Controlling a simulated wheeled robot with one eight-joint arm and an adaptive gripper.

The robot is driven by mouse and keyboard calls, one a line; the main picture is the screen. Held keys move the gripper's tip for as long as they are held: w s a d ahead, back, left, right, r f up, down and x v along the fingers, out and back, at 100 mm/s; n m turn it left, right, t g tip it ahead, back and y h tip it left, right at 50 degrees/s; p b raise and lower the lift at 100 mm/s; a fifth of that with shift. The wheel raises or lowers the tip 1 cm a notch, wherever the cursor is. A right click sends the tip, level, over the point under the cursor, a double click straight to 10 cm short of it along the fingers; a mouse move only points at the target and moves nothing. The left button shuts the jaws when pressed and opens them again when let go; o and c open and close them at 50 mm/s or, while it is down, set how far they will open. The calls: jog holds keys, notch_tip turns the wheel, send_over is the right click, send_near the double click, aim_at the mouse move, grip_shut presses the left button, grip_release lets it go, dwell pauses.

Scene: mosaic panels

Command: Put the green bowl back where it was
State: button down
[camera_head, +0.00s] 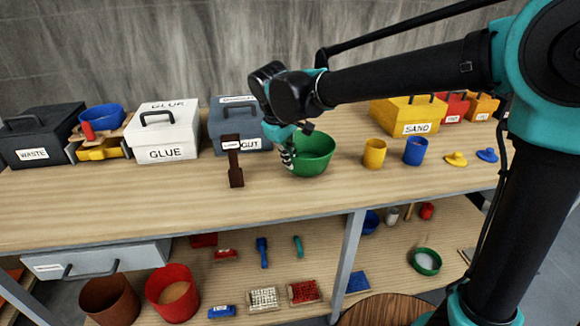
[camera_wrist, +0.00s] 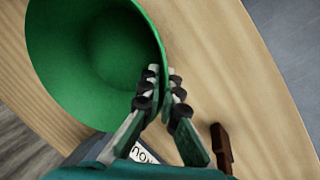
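The green bowl (camera_head: 315,158) is upright at the middle of the worktop, in front of the blue-grey box; I cannot tell whether it rests on the wood or is slightly raised. In the wrist view the bowl (camera_wrist: 75,60) fills the upper left, and its inside looks empty. My gripper (camera_head: 288,158) is at the bowl's left rim. In the wrist view my gripper's fingers (camera_wrist: 162,75) are close together on either side of the rim, one inside and one outside, pinching the wall.
A dark brown upright piece (camera_head: 234,165) stands just left of the bowl. A blue-grey box (camera_head: 238,125) and the white GLUE box (camera_head: 165,135) are behind. Yellow (camera_head: 375,153) and blue (camera_head: 415,150) cups stand to the right. The worktop's front strip is clear.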

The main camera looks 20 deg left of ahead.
jog(key=shift+f, duration=1.2)
jog(key=shift+f, duration=0.1)
jog(key=c, duration=1.7)
grip_release()
jog(key=v, duration=1.2)
